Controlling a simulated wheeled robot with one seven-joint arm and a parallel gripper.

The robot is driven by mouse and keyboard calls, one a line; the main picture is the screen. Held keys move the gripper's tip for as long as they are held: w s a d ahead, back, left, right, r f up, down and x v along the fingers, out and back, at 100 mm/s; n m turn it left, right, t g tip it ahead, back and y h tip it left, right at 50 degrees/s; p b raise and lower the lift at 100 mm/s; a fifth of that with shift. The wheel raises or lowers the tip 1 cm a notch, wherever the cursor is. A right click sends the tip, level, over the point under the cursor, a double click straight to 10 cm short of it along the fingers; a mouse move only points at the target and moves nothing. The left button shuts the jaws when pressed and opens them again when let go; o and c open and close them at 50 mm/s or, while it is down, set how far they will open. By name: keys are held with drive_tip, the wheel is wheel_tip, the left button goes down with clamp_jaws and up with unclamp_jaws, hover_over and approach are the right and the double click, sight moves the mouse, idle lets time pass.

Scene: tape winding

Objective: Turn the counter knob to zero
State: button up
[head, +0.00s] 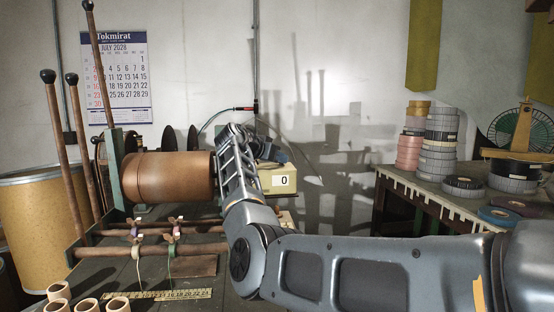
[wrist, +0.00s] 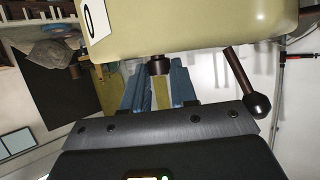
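The counter (head: 272,180) is a cream box on the bench in the head view, with a white label reading 0. My arm hides part of it. In the wrist view its cream housing (wrist: 205,25) fills the top, with the 0 label at upper left. A short dark knob (wrist: 158,66) sticks out of its lower face. My gripper (wrist: 160,85) has its blue fingers spread apart, with a gap between them. The fingertips are at the knob, one to each side; I cannot tell whether they touch it. The knob is hidden in the head view.
A dark lever with a ball end (wrist: 258,104) juts from the counter close to my gripper's right side. A large brown roller (head: 168,177) stands left of my arm. Tape rolls (head: 438,140) are stacked on the right table. A ruler (head: 160,294) lies on the bench front.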

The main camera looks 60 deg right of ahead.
drive_tip(key=o, duration=0.5)
drive_tip(key=shift+c, duration=0.2)
drive_tip(key=v, duration=0.7)
drive_tip(key=shift+a, duration=0.35)
drive_tip(key=shift+r, duration=0.1)
